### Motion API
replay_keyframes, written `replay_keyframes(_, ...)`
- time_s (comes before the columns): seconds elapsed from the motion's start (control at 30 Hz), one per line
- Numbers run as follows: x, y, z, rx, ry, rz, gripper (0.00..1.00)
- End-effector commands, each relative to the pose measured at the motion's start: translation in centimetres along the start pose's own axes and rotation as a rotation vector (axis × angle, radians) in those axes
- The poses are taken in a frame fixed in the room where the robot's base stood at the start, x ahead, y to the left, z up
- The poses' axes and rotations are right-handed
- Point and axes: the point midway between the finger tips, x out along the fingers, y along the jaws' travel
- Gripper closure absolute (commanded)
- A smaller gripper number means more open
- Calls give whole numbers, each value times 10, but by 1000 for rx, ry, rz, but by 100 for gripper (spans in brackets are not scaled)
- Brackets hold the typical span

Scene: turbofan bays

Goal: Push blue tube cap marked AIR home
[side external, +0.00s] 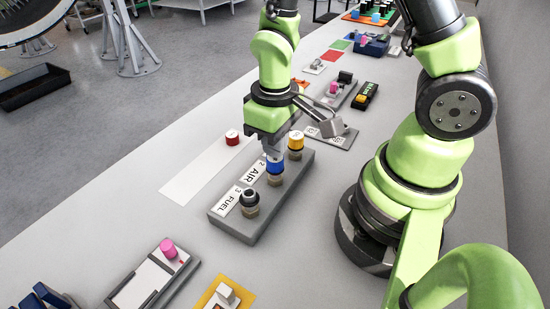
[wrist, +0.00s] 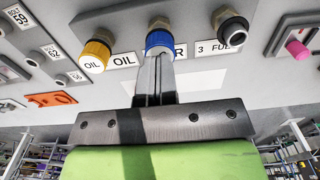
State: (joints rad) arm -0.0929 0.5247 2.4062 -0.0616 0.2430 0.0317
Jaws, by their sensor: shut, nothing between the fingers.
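The blue cap (side external: 275,165) sits on the middle fitting of a grey block (side external: 245,228), beside the label AIR. In the wrist view the blue cap (wrist: 159,40) is straight ahead of my fingertips. My gripper (side external: 271,152) is shut and empty, with its fingertips at the top of the blue cap; they look to be touching it, but a small gap cannot be ruled out. In the wrist view my gripper (wrist: 160,58) partly covers the AIR label. How far down the cap sits is hard to tell.
A yellow OIL cap (side external: 296,140) sits on the fitting on one side. The FUEL fitting (side external: 250,197) on the other side is bare. A red cap (side external: 232,137) stands on a white strip (side external: 200,172). A tray with a pink cap (side external: 168,248) lies nearer the camera.

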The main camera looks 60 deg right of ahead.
Motion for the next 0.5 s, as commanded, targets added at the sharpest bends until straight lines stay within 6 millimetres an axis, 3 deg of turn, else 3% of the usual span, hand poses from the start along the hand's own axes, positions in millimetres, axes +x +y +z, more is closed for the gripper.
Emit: replay_keyframes(0.5, 11, 0, 0, 1, -2, 0, 100)
